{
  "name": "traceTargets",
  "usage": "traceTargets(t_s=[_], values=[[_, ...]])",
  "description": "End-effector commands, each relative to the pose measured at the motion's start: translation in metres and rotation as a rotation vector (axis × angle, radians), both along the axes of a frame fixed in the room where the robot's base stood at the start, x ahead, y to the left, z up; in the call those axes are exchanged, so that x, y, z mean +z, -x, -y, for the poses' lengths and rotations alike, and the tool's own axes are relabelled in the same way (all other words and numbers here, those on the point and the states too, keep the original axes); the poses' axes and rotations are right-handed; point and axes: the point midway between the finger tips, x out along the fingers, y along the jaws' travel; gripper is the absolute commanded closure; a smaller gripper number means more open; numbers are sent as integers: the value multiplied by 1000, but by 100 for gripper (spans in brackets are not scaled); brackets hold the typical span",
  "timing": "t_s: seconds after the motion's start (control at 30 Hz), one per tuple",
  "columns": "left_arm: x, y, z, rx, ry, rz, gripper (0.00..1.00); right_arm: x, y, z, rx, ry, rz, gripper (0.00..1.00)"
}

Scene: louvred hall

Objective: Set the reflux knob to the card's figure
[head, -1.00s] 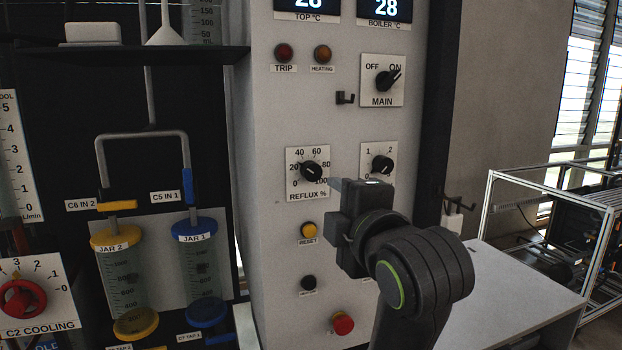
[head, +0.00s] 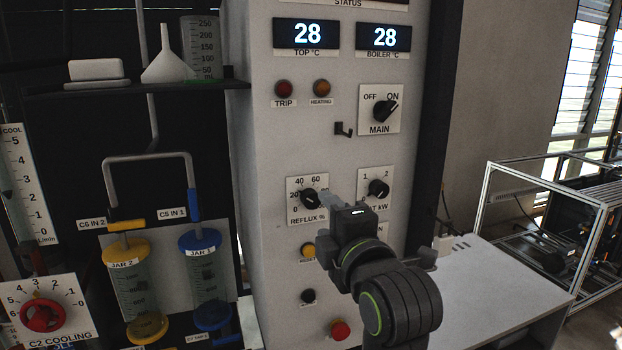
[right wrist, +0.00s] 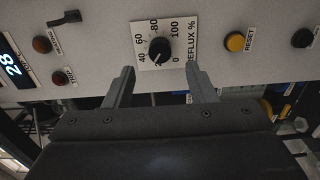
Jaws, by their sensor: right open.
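The reflux knob (head: 309,197) is a black dial on a white plate marked REFLUX %, on the grey panel. In the right wrist view the knob (right wrist: 160,48) lies just beyond and between my fingertips, with a gap before them. Its pointer seems to be on the low side of the scale, near 20 to 40, but is too small to read surely. My right gripper (right wrist: 158,73) is open and empty; in the head view the gripper (head: 337,206) is at the knob's right. I see no card with a figure. My left gripper is not in view.
The heater knob (head: 378,188) is close to the right of my gripper. A hook (head: 344,129) sticks out above. The reset button (head: 308,250) and a red button (head: 340,330) are below. A white bench (head: 490,285) stands at the right.

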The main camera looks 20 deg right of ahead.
Motion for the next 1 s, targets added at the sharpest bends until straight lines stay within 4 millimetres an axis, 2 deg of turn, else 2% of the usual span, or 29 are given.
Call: traceTargets(t_s=[0.03, 0.43, 0.93, 1.0], values=[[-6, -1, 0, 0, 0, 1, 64, -2, -9, 0, -1, 6, 0, 49], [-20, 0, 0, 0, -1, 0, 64, -2, -66, -2, -1, 4, 1, 49], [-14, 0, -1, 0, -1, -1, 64, 0, -71, -2, 1, 2, 2, 49], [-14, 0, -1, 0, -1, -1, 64, 0, -71, -2, 1, 2, 2, 56]])
